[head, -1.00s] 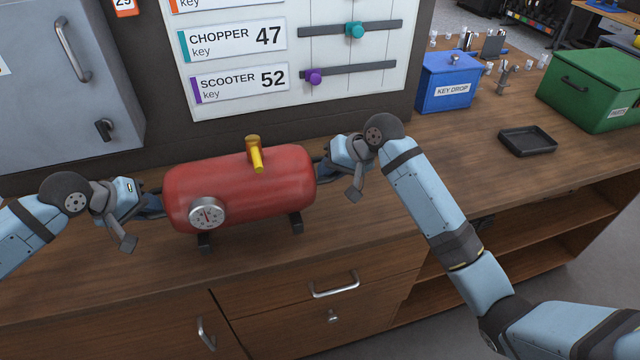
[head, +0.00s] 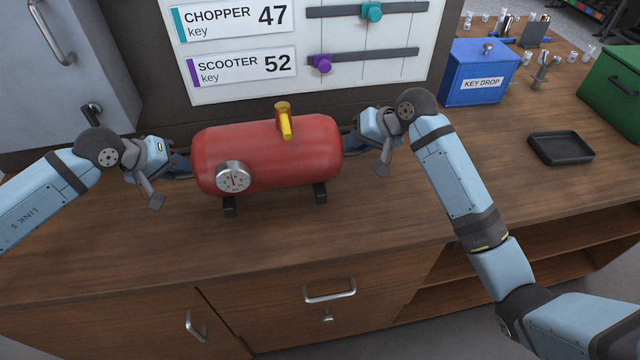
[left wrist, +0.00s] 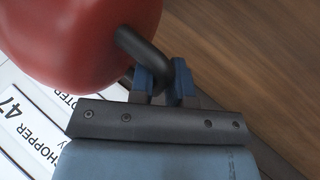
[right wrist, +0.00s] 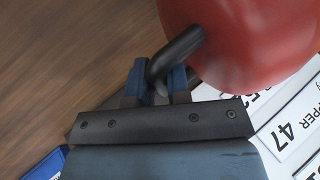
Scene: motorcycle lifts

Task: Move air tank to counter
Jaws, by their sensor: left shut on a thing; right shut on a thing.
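The red air tank (head: 265,153), with a yellow valve on top and a round gauge at its front left, is level above or on the wooden counter (head: 240,240); I cannot tell whether its dark feet touch the wood. My left gripper (head: 183,165) is shut on the dark handle at the tank's left end, seen closely in the left wrist view (left wrist: 164,82). My right gripper (head: 352,142) is shut on the handle at the right end, seen in the right wrist view (right wrist: 158,84). The tank also shows in both wrist views.
A key board (head: 240,85) stands behind the tank, with a grey cabinet (head: 90,60) to its left. A blue key drop box (head: 478,75), a black tray (head: 560,148) and a green box (head: 615,90) are on the right. The counter in front of the tank is clear.

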